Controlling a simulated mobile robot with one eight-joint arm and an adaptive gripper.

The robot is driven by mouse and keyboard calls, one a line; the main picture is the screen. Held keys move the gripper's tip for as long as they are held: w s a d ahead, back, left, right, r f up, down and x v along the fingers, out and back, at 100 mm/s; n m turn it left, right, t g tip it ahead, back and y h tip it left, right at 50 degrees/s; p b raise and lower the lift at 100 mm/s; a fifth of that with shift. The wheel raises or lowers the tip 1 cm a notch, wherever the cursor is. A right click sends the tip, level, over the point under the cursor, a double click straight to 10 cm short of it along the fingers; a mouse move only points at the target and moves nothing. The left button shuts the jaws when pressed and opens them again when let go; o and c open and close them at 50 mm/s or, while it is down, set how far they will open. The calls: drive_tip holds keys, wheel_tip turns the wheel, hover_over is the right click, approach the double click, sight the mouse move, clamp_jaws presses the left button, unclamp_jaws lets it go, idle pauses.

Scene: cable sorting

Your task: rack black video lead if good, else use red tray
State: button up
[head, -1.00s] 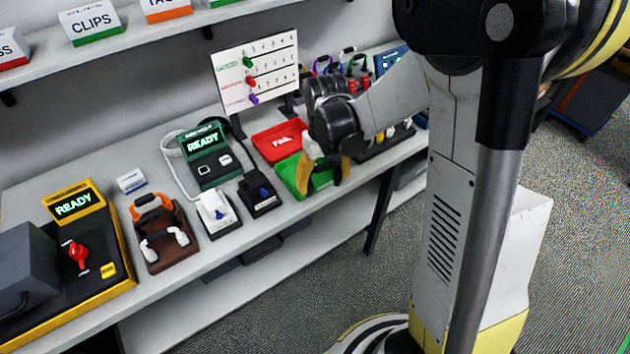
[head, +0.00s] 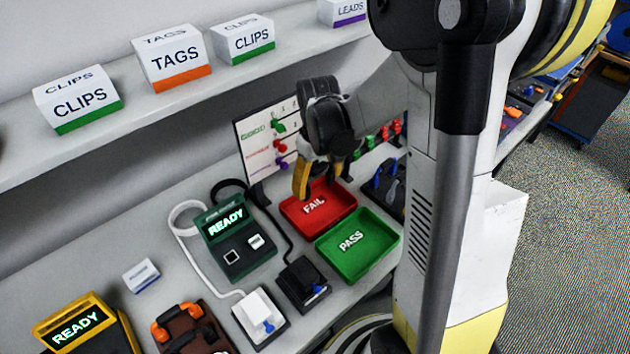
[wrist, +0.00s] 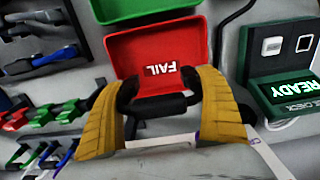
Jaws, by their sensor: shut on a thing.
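My gripper (head: 320,176) is above the back part of the red tray marked FAIL (head: 345,206) in the head view. In the wrist view its yellow fingers (wrist: 160,108) are closed on a black lead (wrist: 163,104), which spans between them like a short handle. The arm hides the lead in the head view. The red tray shows beyond it in the wrist view (wrist: 120,50), and I see nothing lying in its visible part. The green tray marked PASS (head: 383,236) sits in front of the red one and looks empty.
A green tester reading READY (head: 236,236) stands left of the trays, with white (head: 260,316) and black (head: 302,284) sockets before it. A white marked board (head: 262,145) stands behind. Green and red leads hang right of it. A shelf with labelled boxes (head: 172,62) runs above.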

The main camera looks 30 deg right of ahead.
sight(317, 209)
drive_tip(key=shift+s+f+b, duration=0.2)
drive_tip(key=shift+f+b, duration=0.5)
drive_tip(key=shift+f, duration=0.25)
drive_tip(key=shift+w+f+b, duration=0.1)
drive_tip(key=shift+f+b, duration=1.3)
drive_tip(key=shift+f, duration=0.4)
drive_tip(key=shift+f, duration=0.1)
drive_tip(key=shift+f+b, duration=0.3)
drive_tip(key=shift+b, duration=0.25)
drive_tip(key=shift+f+b, duration=0.5)
idle(0.4)
drive_tip(key=o, duration=1.1)
drive_tip(key=shift+o, duration=0.2)
drive_tip(key=shift+r, duration=0.1)
